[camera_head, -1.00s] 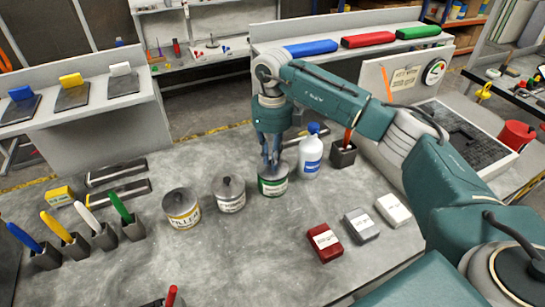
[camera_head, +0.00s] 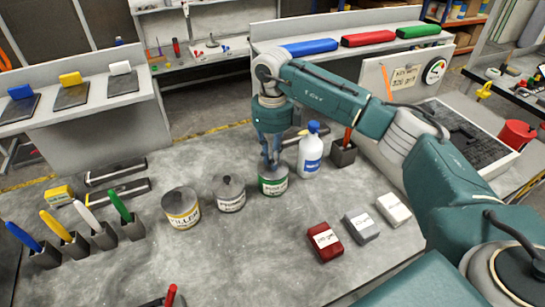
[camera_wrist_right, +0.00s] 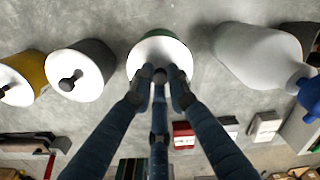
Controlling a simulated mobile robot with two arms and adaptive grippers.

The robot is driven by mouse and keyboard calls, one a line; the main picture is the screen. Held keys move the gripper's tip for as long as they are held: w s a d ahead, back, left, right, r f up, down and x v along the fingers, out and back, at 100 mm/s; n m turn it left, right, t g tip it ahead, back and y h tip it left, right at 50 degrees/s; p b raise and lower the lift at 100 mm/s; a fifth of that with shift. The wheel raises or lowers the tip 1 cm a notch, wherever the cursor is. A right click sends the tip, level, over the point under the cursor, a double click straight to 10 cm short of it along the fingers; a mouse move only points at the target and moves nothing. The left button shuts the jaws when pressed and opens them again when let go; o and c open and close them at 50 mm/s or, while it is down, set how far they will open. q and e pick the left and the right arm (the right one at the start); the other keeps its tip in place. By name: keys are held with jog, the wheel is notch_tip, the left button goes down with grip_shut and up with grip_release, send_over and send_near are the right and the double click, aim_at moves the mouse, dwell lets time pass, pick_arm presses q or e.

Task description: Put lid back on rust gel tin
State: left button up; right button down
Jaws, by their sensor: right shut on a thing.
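The green tin with a white label (camera_head: 272,186) stands on the grey bench, at the right end of a row of three tins. A pale round lid with a dark knob (camera_wrist_right: 150,55) is over its top; a green edge of the tin shows behind it in the wrist view. My right gripper (camera_head: 271,160) points straight down above the tin, shut on the lid's knob, which shows between the fingertips in the wrist view (camera_wrist_right: 160,76). I cannot tell whether the lid is fully seated. My left gripper is not in view.
A grey tin (camera_head: 230,196) and a yellow-banded tin (camera_head: 181,210) stand to the left, both lidded. A white bottle with a blue cap (camera_head: 310,152) stands close to the right. Red, grey and white blocks (camera_head: 325,242) lie at front right.

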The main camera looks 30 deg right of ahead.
jog(key=c, duration=1.1)
grip_release()
jog(key=shift+r, duration=0.15)
jog(key=shift+r+p, duration=2.15)
jog(key=shift+r, duration=1.2)
jog(key=shift+c, duration=0.4)
grip_shut()
